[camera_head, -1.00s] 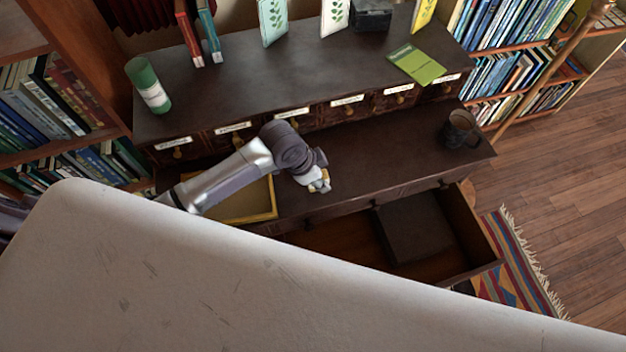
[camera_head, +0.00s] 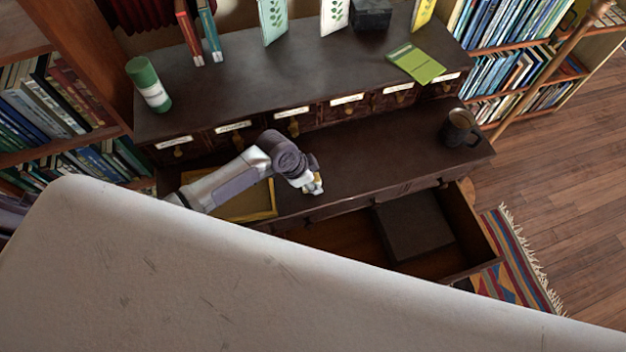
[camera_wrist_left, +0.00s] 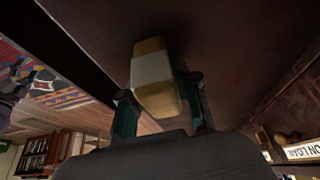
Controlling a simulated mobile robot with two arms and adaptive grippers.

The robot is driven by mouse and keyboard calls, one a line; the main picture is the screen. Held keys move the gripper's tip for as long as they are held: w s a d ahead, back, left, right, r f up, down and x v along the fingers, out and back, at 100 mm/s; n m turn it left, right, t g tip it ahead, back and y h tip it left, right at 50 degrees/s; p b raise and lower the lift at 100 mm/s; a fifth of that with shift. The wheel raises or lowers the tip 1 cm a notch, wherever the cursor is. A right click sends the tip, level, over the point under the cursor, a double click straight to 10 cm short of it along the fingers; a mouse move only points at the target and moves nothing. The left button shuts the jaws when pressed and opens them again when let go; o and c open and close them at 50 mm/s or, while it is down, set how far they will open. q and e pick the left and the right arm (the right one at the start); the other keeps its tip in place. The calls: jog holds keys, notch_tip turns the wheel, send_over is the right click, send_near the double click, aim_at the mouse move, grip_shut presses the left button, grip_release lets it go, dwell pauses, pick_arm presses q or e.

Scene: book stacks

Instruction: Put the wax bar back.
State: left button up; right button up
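The wax bar (camera_wrist_left: 158,75) is a pale yellow block with a white band around its middle, seen large in the left wrist view. It sits between the two fingers of my left gripper (camera_wrist_left: 160,105), which are shut on it. In the head view, my left gripper (camera_head: 311,186) is over the front part of the dark desk top (camera_head: 362,150), with a small yellowish end of the bar showing. A yellow-rimmed tray (camera_head: 273,196) lies to its left, partly hidden by my left arm. My right gripper is not in view.
An open drawer (camera_head: 345,236) below the desk front holds a dark box (camera_head: 412,226). A dark mug (camera_head: 460,129) stands at the desk's right end. A row of small labelled drawers (camera_head: 290,122) backs the desk. A green-and-white canister (camera_head: 149,85) stands on the upper shelf.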

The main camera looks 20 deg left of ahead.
pick_arm(q)
jog(key=o, duration=0.3)
jog(key=shift+r, duration=0.1)
jog(key=v, duration=1.2)
jog(key=shift+w+r, duration=0.1)
